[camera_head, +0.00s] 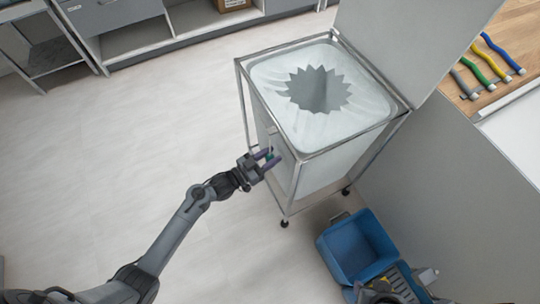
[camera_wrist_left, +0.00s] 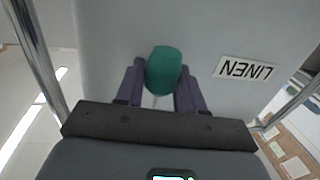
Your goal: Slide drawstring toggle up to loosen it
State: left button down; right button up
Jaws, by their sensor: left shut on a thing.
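The green drawstring toggle (camera_wrist_left: 163,71) sits between the purple fingers of my left gripper (camera_wrist_left: 160,85), in front of the pale linen bag (camera_wrist_left: 110,25). A short piece of pale cord shows just below the toggle in the wrist view. In the head view my left gripper (camera_head: 268,160) is at the left side of the bag (camera_head: 322,172), with a bit of green between its fingers. It is shut on the toggle. The bag hangs in a metal frame, and its gathered top has a jagged dark opening (camera_head: 318,90). My right gripper is not in view.
The metal frame (camera_head: 241,90) stands on castors. A "LINEN" label (camera_wrist_left: 244,70) is on the bag beside the toggle. A blue bucket (camera_head: 345,245) stands in front of the frame. A counter with coloured strips (camera_head: 483,64) is at the right. Floor at the left is clear.

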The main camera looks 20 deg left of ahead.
aim_at(281, 141)
pick_arm(q)
notch_tip(281, 141, up, 6)
jog(key=p, duration=0.4)
jog(key=shift+f, duration=0.15)
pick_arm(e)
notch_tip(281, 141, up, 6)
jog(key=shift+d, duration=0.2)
pick_arm(q)
jog(key=c, duration=0.9)
grip_release()
jog(key=shift+r, duration=0.2)
jog(key=shift+o, duration=0.5)
jog(key=shift+f, duration=0.15)
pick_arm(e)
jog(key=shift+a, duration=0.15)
pick_arm(q)
jog(key=shift+s+a, duration=0.15)
jog(key=shift+s, duration=0.05)
jog(key=p+v, duration=0.3)
jog(key=v, duration=0.7)
jog(key=shift+s, duration=0.2)
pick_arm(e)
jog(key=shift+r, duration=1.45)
